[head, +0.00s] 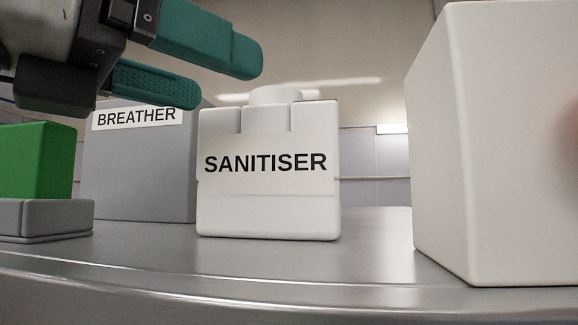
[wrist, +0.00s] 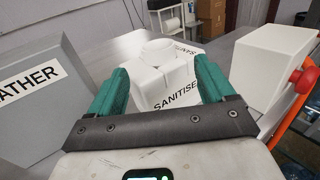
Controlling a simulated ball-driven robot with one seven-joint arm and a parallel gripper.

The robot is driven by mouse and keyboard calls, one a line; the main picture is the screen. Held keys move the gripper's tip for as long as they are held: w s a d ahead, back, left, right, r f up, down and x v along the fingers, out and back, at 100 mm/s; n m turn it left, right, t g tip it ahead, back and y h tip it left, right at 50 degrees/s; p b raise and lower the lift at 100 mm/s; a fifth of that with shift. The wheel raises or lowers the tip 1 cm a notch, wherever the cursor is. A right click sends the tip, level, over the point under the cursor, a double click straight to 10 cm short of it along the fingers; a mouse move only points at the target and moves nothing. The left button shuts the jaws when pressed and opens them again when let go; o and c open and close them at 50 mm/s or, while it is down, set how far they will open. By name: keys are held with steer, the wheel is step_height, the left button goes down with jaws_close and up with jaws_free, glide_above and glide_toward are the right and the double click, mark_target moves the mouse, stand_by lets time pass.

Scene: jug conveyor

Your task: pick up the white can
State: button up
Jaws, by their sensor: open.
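The white can (head: 268,205) is a squarish jug with a round cap and a SANITISER label. It stands upright on the metal surface in the middle of the head view. It also shows in the wrist view (wrist: 163,76), between and beyond the green fingers. My gripper (head: 228,80) is at the upper left of the head view, with two green fingers pointing right toward the can's top. In the wrist view my gripper (wrist: 160,84) is open, with one finger to each side of the can in the picture. I cannot tell whether either finger touches it.
A grey BREATHER box (head: 140,170) stands left of the can, and also shows at left in the wrist view (wrist: 40,85). A green block (head: 35,160) on a grey base is further left. A large white box (head: 490,150) with a red knob (wrist: 302,82) stands right.

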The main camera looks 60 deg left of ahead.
mark_target(255, 91)
steer(key=shift+x, duration=1.1)
steer(key=p+x, duration=0.3)
steer(key=x, duration=0.1)
steer(key=shift+w+a+r, duration=0.15)
steer(key=shift+w+a, duration=0.2)
steer(key=shift+w, duration=0.2)
steer(key=shift+c, duration=0.5)
jaws_close()
